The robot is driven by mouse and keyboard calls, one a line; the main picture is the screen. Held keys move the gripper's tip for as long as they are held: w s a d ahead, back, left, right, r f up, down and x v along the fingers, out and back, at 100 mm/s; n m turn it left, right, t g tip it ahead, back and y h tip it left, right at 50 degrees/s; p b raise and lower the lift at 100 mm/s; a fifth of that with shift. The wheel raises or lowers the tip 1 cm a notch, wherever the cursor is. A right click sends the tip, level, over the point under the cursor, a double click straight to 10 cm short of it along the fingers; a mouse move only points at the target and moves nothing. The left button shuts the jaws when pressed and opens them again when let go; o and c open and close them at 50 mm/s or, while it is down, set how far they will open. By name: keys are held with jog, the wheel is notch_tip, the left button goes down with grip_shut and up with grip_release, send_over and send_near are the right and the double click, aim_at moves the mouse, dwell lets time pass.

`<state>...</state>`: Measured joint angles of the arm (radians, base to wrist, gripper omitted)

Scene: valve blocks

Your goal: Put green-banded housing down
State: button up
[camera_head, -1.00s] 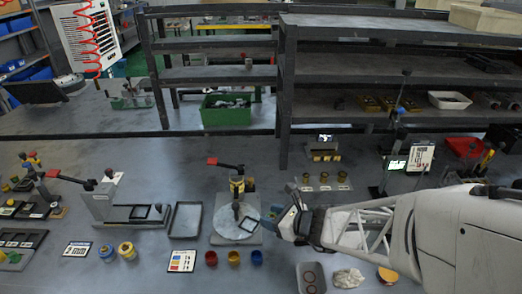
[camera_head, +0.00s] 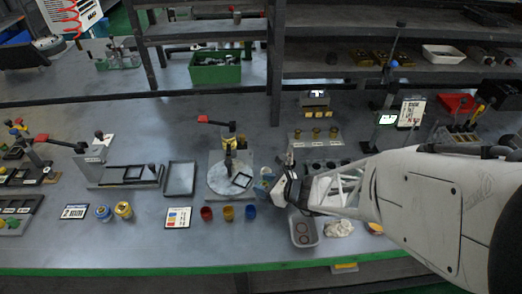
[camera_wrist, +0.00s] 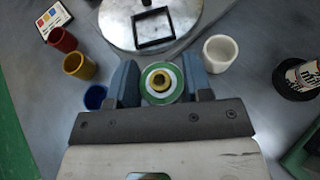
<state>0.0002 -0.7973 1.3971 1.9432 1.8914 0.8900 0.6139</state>
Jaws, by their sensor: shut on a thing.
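My gripper (camera_wrist: 160,84) is shut on the green-banded housing (camera_wrist: 161,97), a round piece with a green ring, a pale ring and a brass-coloured centre. The housing sits between the two blue-grey fingers in the wrist view. In the head view my gripper (camera_head: 271,186) is just right of the round plate (camera_head: 218,187), and the housing is small and mostly hidden by the fingers. I cannot tell whether the housing touches the table.
A black square frame (camera_wrist: 153,28) lies on the round plate. A white cup (camera_wrist: 220,54) stands close by the right finger. Red (camera_wrist: 62,40), yellow (camera_wrist: 77,65) and blue (camera_wrist: 95,97) cups stand on the left. A grey tray (camera_head: 304,231) lies in front of my gripper.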

jog(key=shift+f, duration=0.35)
jog(key=shift+f, duration=0.15)
jog(key=o, duration=1)
jog(key=shift+s+d+r, duration=0.3)
jog(key=shift+d+r, duration=0.1)
jog(key=shift+d, duration=0.1)
jog(key=shift+v, duration=5.35)
